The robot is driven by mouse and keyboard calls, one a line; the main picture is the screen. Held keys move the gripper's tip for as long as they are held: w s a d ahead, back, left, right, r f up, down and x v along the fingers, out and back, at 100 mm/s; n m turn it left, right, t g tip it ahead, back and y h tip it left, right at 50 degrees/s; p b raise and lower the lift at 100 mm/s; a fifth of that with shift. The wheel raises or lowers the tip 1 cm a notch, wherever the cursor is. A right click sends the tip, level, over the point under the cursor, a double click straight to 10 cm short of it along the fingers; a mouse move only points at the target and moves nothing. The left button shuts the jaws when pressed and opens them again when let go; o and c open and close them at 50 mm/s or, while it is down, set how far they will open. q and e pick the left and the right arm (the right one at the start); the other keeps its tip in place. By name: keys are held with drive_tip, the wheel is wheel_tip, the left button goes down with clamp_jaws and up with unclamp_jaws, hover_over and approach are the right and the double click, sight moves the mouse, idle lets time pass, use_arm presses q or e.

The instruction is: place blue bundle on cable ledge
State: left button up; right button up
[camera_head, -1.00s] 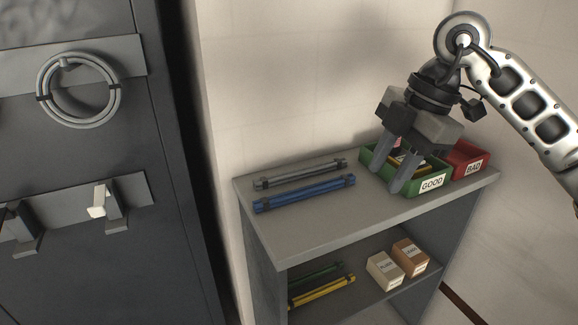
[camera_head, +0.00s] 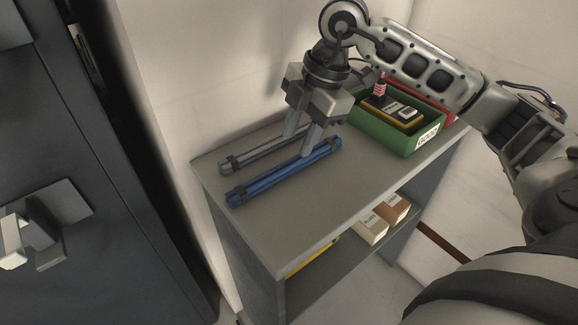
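The blue bundle (camera_head: 270,179), with dark bands near its ends, lies on the top of the grey shelf unit (camera_head: 300,215). A grey bundle (camera_head: 250,153) lies just behind it. My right gripper (camera_head: 299,142) points down over the two bundles, fingers apart and empty. One finger overlaps the blue bundle's far edge in the picture; I cannot tell if it touches. I cannot make out which part is the cable ledge; part of the dark rack (camera_head: 85,165) shows at left.
A green bin (camera_head: 385,131) with a yellow item and a red bin (camera_head: 432,100) stand at the right of the shelf top. Two boxes (camera_head: 371,231) and a yellow bundle (camera_head: 312,258) are on the lower shelf.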

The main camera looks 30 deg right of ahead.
sight(290, 163)
drive_tip(key=shift+x, duration=2.95)
drive_tip(key=shift+s+d, duration=0.1)
clamp_jaws()
